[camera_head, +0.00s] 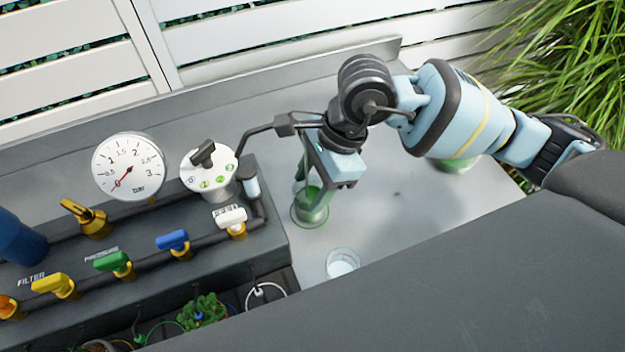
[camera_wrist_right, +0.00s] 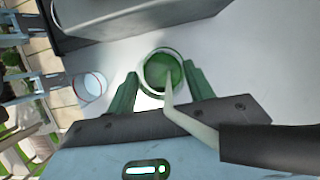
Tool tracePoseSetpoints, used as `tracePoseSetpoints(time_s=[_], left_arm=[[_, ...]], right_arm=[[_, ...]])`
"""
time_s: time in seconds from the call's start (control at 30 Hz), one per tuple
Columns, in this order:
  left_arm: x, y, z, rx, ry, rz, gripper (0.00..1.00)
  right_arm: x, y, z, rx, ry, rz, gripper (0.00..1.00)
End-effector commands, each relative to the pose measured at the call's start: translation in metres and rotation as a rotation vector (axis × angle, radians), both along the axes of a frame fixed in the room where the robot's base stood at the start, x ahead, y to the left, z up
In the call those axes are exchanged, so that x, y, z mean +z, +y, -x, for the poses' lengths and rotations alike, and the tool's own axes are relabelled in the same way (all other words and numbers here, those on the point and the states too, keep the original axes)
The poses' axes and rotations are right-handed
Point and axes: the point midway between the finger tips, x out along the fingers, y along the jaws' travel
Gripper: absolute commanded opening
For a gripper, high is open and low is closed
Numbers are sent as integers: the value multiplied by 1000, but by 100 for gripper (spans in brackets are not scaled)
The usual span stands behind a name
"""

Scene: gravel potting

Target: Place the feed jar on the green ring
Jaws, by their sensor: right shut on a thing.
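The feed jar (camera_head: 307,199), a clear jar with green contents, is between the fingers of my right gripper (camera_head: 318,190) over the grey bench. It also shows in the right wrist view (camera_wrist_right: 160,72), between two green fingers. My right gripper is shut on it. A thin dark green ring outline (camera_head: 296,219) shows around the jar's foot in the head view. I cannot tell whether the jar touches the bench or hangs just above it. The gripper hides part of the jar. My left gripper is in neither view.
A clear glass with pale contents (camera_head: 342,263) stands in front of the jar. A green-based container (camera_head: 455,164) is partly behind my right arm. A gauge (camera_head: 128,166), a white dial (camera_head: 208,172) and colored valves stand at left. Bare bench lies right of the jar.

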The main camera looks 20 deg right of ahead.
Motion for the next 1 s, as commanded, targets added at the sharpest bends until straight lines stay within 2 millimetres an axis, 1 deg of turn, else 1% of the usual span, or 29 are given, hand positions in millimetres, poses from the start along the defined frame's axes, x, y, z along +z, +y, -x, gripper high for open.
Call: tracePoseSetpoints(time_s=[0.17, 0.2, 0.37, 0.63, 0.77, 0.87, 1.0], left_arm=[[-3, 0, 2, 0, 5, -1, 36], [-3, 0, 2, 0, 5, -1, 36], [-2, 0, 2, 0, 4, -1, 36], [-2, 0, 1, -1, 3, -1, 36], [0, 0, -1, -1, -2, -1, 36], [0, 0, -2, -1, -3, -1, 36], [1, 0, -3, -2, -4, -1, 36]], right_arm=[[-3, 0, 0, 0, 0, -1, 1], [-4, 0, 0, 0, 1, 0, 54], [-2, 0, 0, 0, 0, 0, 74], [-2, 0, 0, 1, 0, 0, 74], [5, -2, -1, 0, -3, 0, 74], [17, -7, -1, -1, -4, 1, 74], [42, -18, -2, -1, -6, 1, 74]])
